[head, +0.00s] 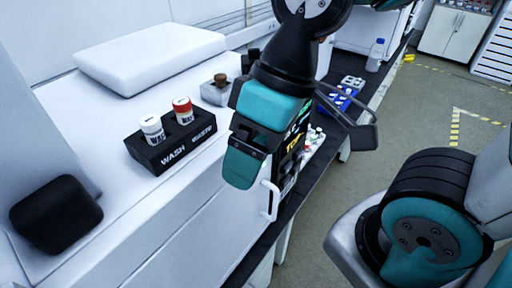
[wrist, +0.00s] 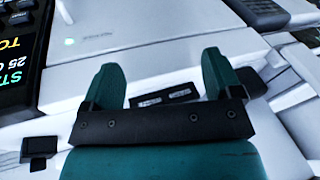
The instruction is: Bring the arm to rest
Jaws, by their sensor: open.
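My gripper (wrist: 162,82) is open and empty in the wrist view, with its two teal fingers apart over a white machine surface (wrist: 160,55). In the head view my arm hangs down from the top middle, and the teal gripper end (head: 243,165) is in front of the white instrument's right edge. It is to the right of the black wash holder (head: 170,148) and apart from it. No object is seen between the fingers.
The wash holder carries a white-capped bottle (head: 152,130) and a red-capped bottle (head: 183,111). A brown-topped item (head: 219,82) stands behind. A blue rack (head: 338,100) and a clear bottle (head: 375,55) are on the dark bench at right. The floor (head: 430,100) at right is open.

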